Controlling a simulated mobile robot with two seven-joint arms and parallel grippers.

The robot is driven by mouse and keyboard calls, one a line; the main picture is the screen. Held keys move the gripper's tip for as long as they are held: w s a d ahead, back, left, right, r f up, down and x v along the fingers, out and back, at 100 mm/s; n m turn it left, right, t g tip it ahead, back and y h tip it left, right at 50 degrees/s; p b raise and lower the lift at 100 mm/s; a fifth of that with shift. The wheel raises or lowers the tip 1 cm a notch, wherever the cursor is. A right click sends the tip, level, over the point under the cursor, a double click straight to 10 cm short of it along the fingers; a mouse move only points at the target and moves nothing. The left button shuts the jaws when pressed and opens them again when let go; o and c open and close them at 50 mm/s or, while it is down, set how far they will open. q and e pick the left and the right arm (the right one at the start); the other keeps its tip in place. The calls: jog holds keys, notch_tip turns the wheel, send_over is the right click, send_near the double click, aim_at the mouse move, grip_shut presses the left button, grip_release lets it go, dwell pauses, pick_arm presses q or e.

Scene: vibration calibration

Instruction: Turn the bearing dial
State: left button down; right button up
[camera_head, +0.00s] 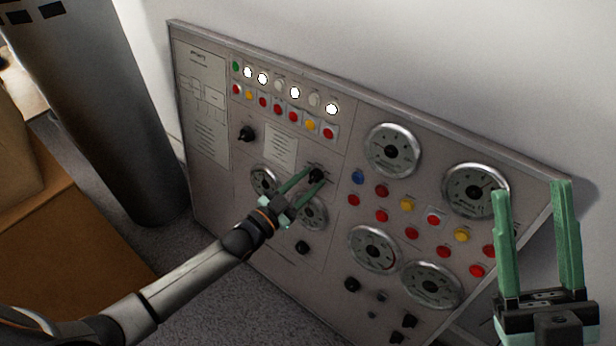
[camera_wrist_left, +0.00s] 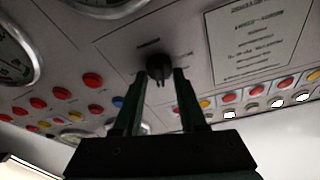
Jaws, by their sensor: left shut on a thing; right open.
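A black dial knob (camera_head: 317,174) sits on the grey control panel (camera_head: 215,190), below and right of a white printed label (camera_head: 281,150). My left gripper (camera_head: 308,180) reaches across to it, its green fingers on either side of the knob. In the left wrist view the knob (camera_wrist_left: 159,68) shows between the fingertips (camera_wrist_left: 158,80), and the gripper is shut on it. The fingers partly cover the small gauges below. My right gripper (camera_head: 530,190) is open and empty at the right, in front of the panel's right edge. Which knob is named bearing cannot be read.
Several round gauges (camera_head: 392,150) and rows of coloured buttons (camera_head: 411,233) cover the panel's right side. Other black knobs (camera_head: 246,133) sit nearby. A dark column (camera_head: 105,110) and a cardboard box (camera_head: 75,250) stand to the left.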

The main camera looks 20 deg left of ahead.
pick_arm(q)
jog(key=shift+n+t+y+p, duration=0.3)
jog(key=shift+n+y+p, duration=0.45)
jog(key=shift+n, duration=1.25)
pick_arm(e)
jog(key=shift+r, duration=0.75)
pick_arm(q)
jog(key=shift+c, duration=2.3)
grip_release()
jog(key=shift+s, duration=0.2)
jog(key=p+v, duration=0.3)
jog(key=v, duration=0.9)
pick_arm(e)
jog(key=w+d+f+m+h, duration=0.1)
jog(key=w+f+m+h, duration=0.3)
jog(key=f+h, duration=0.1)
jog(key=shift+w+g+h, duration=0.3)
jog(key=shift+w+h, duration=0.1)
jog(key=shift+h, duration=0.2)
